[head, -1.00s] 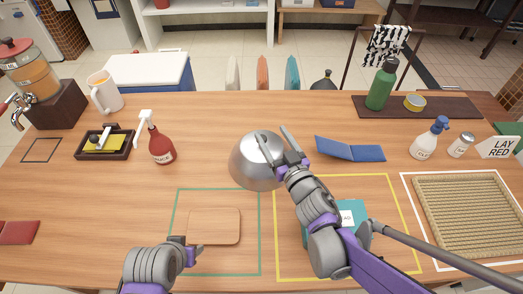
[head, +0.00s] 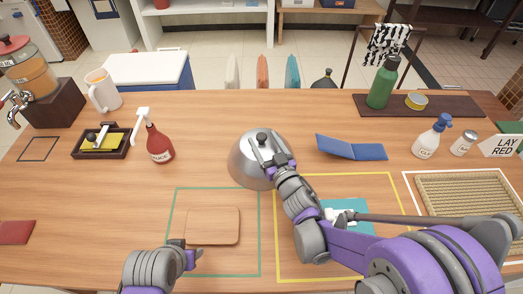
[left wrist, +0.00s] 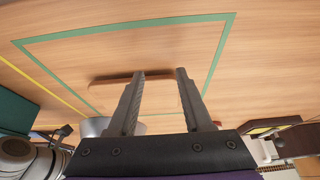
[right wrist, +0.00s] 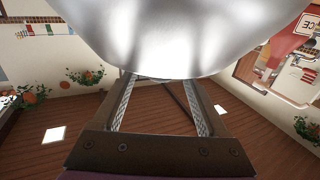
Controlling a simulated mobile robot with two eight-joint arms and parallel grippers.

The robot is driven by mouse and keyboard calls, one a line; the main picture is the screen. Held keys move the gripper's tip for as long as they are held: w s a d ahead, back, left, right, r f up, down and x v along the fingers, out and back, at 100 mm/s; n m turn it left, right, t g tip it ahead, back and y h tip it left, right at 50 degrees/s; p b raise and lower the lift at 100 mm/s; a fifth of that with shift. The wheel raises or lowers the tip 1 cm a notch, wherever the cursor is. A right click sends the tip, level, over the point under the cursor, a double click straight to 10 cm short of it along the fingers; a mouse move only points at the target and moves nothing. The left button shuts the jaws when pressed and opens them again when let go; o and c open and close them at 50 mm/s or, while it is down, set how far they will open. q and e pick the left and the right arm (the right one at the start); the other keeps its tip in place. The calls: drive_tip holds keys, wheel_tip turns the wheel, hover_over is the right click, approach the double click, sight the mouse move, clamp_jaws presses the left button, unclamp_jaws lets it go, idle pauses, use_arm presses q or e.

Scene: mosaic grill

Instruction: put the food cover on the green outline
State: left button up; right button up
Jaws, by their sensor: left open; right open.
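The food cover (head: 240,165) is a shiny metal dome with a dark knob (head: 262,137), standing on the table behind the green outline (head: 217,189). A brown board (head: 213,227) lies inside that outline. My right gripper (head: 264,148) is open over the dome, its fingers close to the knob; I cannot tell if they touch it. The right wrist view shows the dome (right wrist: 170,45) beyond the open fingers (right wrist: 160,95), with the knob out of sight. My left gripper (head: 187,250) is open and empty, low by the board; the left wrist view shows its parted fingers (left wrist: 158,85).
A yellow outline (head: 340,175) with a teal item (head: 350,215), partly hidden by my right arm, lies right of the green one. A blue folded card (head: 350,148) is right of the dome. A red sauce bottle (head: 158,145) stands left.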

drive_tip(key=x, duration=0.2)
drive_tip(key=shift+w+a, duration=0.1)
drive_tip(key=shift+w, duration=0.15)
drive_tip(key=shift+s, duration=0.1)
clamp_jaws()
idle(1.0)
